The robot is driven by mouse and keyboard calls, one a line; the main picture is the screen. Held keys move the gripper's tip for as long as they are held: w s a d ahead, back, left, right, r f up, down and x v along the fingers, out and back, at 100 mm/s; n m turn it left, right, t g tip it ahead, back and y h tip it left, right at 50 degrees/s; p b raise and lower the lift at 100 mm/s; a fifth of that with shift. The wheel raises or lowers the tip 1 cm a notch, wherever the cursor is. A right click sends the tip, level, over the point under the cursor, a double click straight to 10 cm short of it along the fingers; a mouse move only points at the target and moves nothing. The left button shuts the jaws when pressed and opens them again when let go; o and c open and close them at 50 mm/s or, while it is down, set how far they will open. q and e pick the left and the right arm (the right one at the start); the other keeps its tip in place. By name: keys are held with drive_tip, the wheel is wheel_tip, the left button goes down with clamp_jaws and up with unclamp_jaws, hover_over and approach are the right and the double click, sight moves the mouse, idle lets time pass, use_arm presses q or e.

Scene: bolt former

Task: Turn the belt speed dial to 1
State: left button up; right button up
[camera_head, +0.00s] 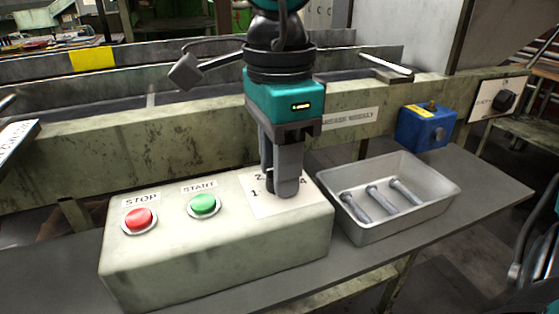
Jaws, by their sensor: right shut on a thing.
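The control box (180,255) stands on the grey table, with a white dial label (262,207) on the right of its top. The numbers 1, 2 and 4 show in part around my right gripper (283,188). The gripper points straight down over the label, its fingers shut on the belt speed dial. The dial itself is hidden by the fingers, so I cannot tell which number it points to. My left gripper is not in view.
A red STOP button (138,219) and a green START button (204,205) sit left of the label. A grey tray (440,190) with several bolts stands close on the right. A blue box (422,128) is behind it, and the conveyor frame (150,150) runs along the back.

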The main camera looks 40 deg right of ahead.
drive_tip(key=o, duration=1)
drive_tip(key=shift+o, duration=0.2)
wheel_tip(320, 180, up, 13)
drive_tip(key=p, duration=0.3)
drive_tip(key=shift+f, duration=0.1)
